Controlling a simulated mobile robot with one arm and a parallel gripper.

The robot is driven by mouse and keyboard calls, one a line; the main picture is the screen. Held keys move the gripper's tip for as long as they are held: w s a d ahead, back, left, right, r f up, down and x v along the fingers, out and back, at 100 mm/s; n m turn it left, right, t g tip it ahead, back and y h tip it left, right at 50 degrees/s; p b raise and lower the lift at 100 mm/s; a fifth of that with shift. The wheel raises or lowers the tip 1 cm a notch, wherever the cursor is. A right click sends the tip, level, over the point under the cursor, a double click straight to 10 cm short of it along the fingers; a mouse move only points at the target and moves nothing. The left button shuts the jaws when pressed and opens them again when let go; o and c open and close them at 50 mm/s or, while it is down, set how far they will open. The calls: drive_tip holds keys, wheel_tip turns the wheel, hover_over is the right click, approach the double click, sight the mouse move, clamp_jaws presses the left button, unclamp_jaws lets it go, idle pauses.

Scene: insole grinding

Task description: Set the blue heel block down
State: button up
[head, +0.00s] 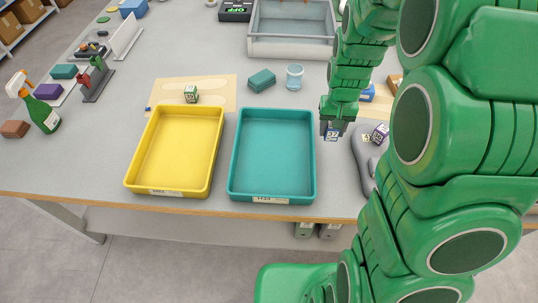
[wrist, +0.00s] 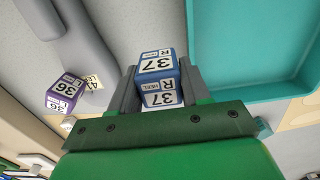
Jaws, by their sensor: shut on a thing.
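The blue heel block (head: 332,135), marked 37 R, is between the fingers of my gripper (head: 332,126), right of the teal tray. In the wrist view the blue heel block (wrist: 159,65) shows two labelled faces, with the dark fingers of my gripper (wrist: 157,82) shut on its sides. It is over or near the grey table (head: 338,170), between the teal tray and a grey rounded form (head: 364,160). I cannot tell whether its underside touches the table.
A teal tray (head: 232,180) and a yellow tray (head: 133,170) stand at the table's front. A purple block (head: 380,132), marked 36 L in the wrist view, is at the grey form. A green block (head: 191,94) sits on a beige sheet (head: 222,84). A clear cup (head: 294,76) stands behind.

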sight(326, 160)
drive_tip(key=shift+s, duration=1.5)
drive_tip(key=shift+f, duration=4)
drive_tip(key=shift+f, duration=0.15)
drive_tip(key=o, duration=0.8)
